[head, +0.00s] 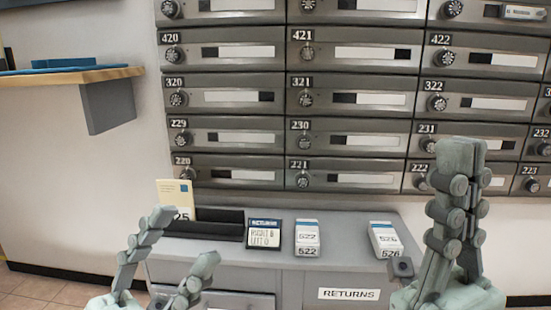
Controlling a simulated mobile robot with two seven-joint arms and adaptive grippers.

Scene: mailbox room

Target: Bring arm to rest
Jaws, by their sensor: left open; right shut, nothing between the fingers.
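My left gripper (172,262) is at the lower left of the head view. Its fingers are spread apart, with nothing between them. It is in front of the grey cabinet's left part. My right gripper (461,150) is at the lower right, pointing up. Its fingers are together and hold nothing. It stands in front of the mailboxes numbered 231 and 222 and the cabinet's right end.
A grey cabinet (350,259) bears a dark tray (215,229), a cream envelope (174,196), a small sign (264,234) and card stacks marked 522 (307,238) and 526 (384,240). Mailboxes (355,135) rise behind. A wooden shelf (70,78) juts out at left.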

